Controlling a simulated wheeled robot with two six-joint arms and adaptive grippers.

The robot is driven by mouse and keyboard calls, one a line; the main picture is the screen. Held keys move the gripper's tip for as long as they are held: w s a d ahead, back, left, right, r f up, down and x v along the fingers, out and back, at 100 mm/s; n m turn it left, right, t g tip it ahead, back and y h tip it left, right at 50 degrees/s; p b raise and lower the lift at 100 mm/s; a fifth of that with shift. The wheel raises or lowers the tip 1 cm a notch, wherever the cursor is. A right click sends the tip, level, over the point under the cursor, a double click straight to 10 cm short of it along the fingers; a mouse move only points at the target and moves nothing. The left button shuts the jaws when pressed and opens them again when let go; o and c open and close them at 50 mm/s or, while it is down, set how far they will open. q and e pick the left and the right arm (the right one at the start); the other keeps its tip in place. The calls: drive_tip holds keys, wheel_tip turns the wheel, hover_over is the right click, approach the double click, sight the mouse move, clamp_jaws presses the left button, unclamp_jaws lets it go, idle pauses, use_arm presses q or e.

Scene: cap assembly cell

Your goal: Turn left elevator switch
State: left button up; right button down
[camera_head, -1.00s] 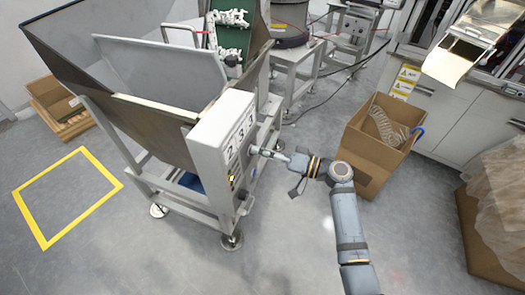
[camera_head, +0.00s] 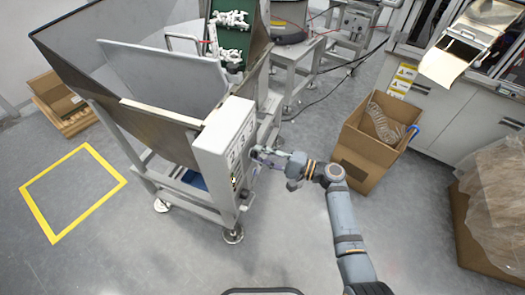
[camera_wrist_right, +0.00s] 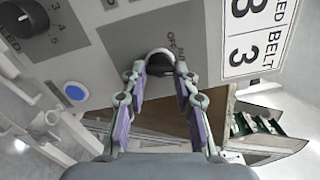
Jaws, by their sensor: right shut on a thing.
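The elevator switch is a dark rotary knob with a light rim (camera_wrist_right: 160,60), on a grey panel patch printed with OFF, in the right wrist view. My right gripper (camera_wrist_right: 158,72) is shut on this knob, with one finger on each side. In the head view my right gripper (camera_head: 257,154) reaches the right-hand face of the white control box (camera_head: 222,142) on the hopper frame. The switch itself is too small and covered to make out there. My left gripper is not in view.
Another black knob with a number scale (camera_wrist_right: 25,17) and a blue button (camera_wrist_right: 75,92) sit on the same panel. A cardboard box (camera_head: 362,175) stands right of my arm. The hopper (camera_head: 150,125) is behind the control box. Floor in front is clear.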

drive_tip(key=shift+f+m+p, duration=0.1)
drive_tip(key=shift+m+p, duration=1.5)
drive_tip(key=shift+m, duration=1.2)
drive_tip(key=c, duration=1)
unclamp_jaws()
drive_tip(key=v, duration=1.2)
